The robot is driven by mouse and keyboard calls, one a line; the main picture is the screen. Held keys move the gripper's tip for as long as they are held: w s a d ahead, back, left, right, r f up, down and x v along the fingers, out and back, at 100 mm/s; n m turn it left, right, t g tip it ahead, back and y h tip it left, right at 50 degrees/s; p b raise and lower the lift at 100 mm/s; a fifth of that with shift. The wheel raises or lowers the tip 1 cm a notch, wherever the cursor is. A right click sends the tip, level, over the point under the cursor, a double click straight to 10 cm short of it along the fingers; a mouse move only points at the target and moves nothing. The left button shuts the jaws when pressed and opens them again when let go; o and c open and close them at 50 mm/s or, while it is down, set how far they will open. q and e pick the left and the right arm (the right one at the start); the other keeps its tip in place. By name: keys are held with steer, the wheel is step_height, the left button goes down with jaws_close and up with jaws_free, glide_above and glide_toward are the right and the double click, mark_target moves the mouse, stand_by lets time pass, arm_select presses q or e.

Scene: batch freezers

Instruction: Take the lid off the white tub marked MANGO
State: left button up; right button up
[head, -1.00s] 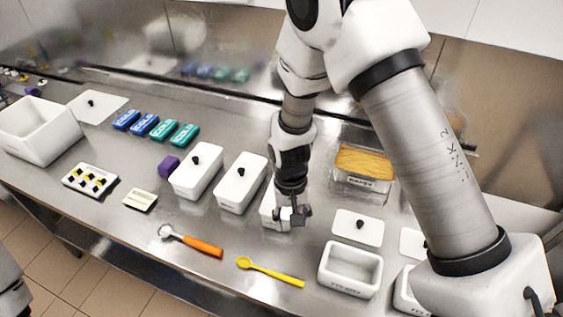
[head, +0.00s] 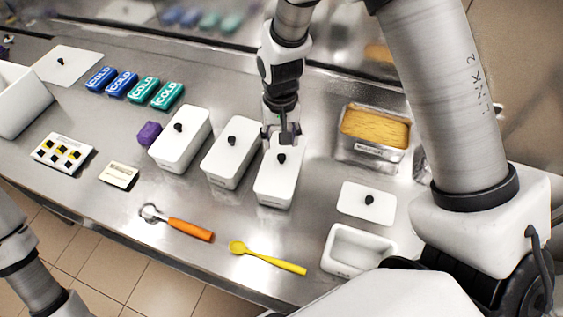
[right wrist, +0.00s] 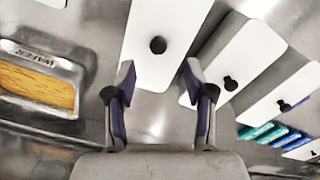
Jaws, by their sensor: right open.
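Three lidded white tubs stand in a row, each lid with a black knob: the left tub (head: 180,140), the middle tub (head: 231,153) and the right tub (head: 278,180). Their front labels are too small to read, so I cannot tell which is marked MANGO. My right gripper (head: 283,137) is open and empty at the back end of the right tub, behind its knob (head: 281,158). In the right wrist view my gripper (right wrist: 157,85) has its fingers apart, with a lid's black knob (right wrist: 158,45) ahead of the gap. My left gripper is out of view.
An open white tub (head: 358,250) and a loose lid (head: 367,203) lie to the right. A steel wafer container (head: 372,152) stands behind them. An orange-handled scoop (head: 188,229) and a yellow spoon (head: 268,258) lie in front. Cold packs (head: 122,83) and a purple block (head: 149,134) are left.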

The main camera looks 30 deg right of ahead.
mark_target(282, 156)
steer(key=f+p, duration=0.1)
steer(key=f, duration=0.1)
steer(key=f+p, duration=0.1)
steer(key=f, duration=0.1)
steer(key=shift+s+f+p, duration=0.1)
steer(key=shift+s+p, duration=0.2)
steer(key=shift+p, duration=0.05)
step_height(282, 156, down, 3)
steer(key=shift+w+d+r, duration=0.1)
steer(key=shift+w+r, duration=0.05)
steer(key=shift+r, duration=0.05)
steer(key=shift+w+f, duration=0.15)
steer(key=shift+f, duration=0.05)
steer(key=shift+r, duration=0.15)
jaws_close()
